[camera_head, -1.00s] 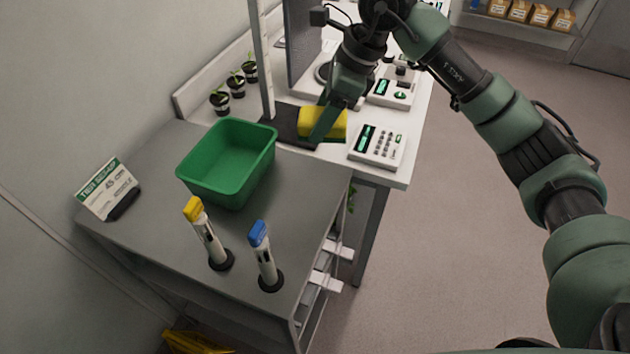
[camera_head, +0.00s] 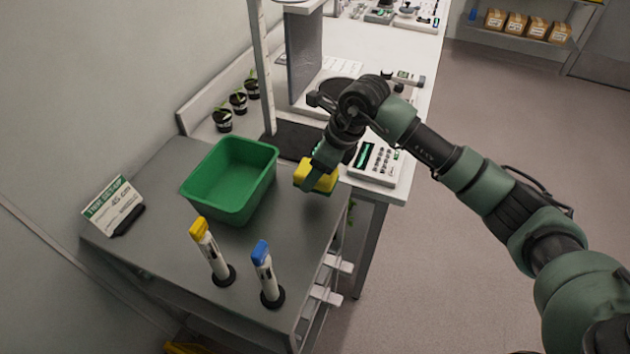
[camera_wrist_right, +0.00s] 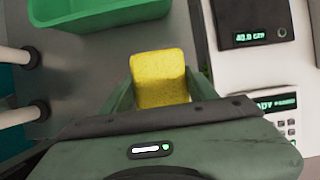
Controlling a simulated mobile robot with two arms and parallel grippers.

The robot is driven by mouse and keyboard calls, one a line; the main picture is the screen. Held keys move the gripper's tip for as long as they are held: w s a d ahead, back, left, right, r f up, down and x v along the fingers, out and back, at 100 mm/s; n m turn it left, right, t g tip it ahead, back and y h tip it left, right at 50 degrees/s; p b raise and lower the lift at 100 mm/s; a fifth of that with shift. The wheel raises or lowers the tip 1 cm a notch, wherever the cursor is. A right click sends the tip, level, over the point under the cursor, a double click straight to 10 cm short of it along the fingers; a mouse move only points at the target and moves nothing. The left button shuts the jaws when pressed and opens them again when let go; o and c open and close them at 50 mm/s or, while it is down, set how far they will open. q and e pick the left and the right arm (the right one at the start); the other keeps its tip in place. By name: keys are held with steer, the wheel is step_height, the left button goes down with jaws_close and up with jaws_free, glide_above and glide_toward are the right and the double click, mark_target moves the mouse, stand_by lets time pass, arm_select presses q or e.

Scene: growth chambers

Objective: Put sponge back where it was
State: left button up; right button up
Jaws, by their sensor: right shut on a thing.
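The yellow sponge (camera_head: 316,177) is between the fingers of my right gripper (camera_head: 317,180), which is shut on it. It is held near the right edge of the grey cart top (camera_head: 180,160), close to the white bench, and seems to be above the surface. In the right wrist view the sponge (camera_wrist_right: 159,79) fills the space between the fingers. The green bin (camera_head: 230,180) stands to the left of the sponge, and its inside looks empty. My left gripper does not show.
Cart top right of the bin is free.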

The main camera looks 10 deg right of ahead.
mark_target(315, 196)
step_height(315, 196, down, 4)
steer(key=shift+f+p, duration=0.25)
steer(key=shift+p, duration=0.3)
steer(key=shift+f, duration=0.3)
steer(key=shift+f, duration=0.1)
steer(key=o, duration=1.2)
